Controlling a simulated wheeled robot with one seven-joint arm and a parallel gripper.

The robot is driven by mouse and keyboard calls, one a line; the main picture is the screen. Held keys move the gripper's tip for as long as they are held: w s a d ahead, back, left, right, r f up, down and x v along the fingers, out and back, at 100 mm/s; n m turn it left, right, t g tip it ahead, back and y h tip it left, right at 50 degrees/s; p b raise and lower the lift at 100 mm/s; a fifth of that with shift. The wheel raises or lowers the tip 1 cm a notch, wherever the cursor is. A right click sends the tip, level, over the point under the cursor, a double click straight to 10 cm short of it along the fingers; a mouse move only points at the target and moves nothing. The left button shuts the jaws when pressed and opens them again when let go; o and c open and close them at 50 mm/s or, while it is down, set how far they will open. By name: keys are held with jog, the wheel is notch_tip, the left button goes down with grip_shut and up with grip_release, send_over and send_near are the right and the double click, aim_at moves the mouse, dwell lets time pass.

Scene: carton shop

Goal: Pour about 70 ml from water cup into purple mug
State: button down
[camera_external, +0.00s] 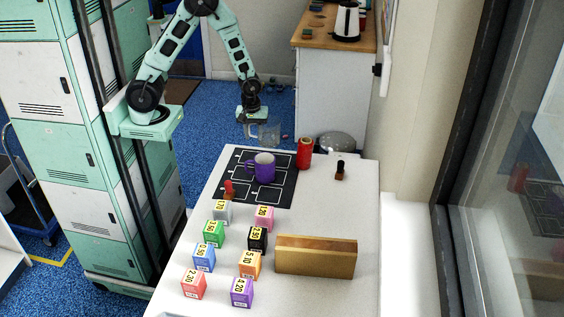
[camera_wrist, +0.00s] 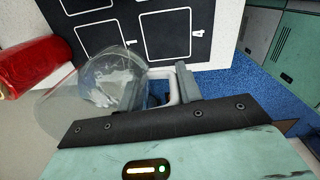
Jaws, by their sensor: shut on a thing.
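The water cup (camera_external: 270,134) is clear and see-through. My gripper (camera_external: 250,130) holds it in the air past the far edge of the table. In the wrist view, my gripper (camera_wrist: 166,86) is shut on the handle of the cup (camera_wrist: 108,82). The cup looks roughly upright in the outside view, but its water level is too faint to tell. The purple mug (camera_external: 264,173) stands upright on the black mat, nearer the camera than the cup and apart from it. The mug does not show in the wrist view, and its contents are too small to tell.
The black mat (camera_external: 236,190) has white outlined squares. A red can (camera_external: 304,153) stands beside the mug, with a dark bottle (camera_external: 340,171) to its right. A small red-topped item (camera_external: 229,190), several coloured numbered boxes (camera_external: 214,234) and a wooden block (camera_external: 316,262) stand nearer.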

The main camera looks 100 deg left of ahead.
jog(key=shift+f, duration=1.85)
jog(key=shift+r, duration=0.1)
jog(key=d+r+y+p, duration=0.1)
jog(key=y+p, duration=0.1)
jog(key=p, duration=0.1)
jog(key=shift+d+r+p, duration=0.15)
jog(key=shift+p, duration=0.25)
jog(key=d+y+p, duration=0.1)
jog(key=p, duration=0.1)
jog(key=r+y+p, duration=0.1)
jog(key=y, duration=0.1)
jog(key=shift+w+d+r+p, duration=0.15)
jog(key=shift+d+r+p, duration=0.05)
jog(key=shift+d+p, duration=0.15)
jog(key=r+y, duration=0.1)
jog(key=y, duration=0.1)
jog(key=d+r+y, duration=0.1)
jog(key=y, duration=0.1)
jog(key=r+g+y+p, duration=0.1)
jog(key=y, duration=0.1)
jog(key=shift+d, duration=0.35)
jog(key=shift+w+r+y, duration=0.1)
jog(key=shift+r+y, duration=0.15)
jog(key=shift+y, duration=0.05)
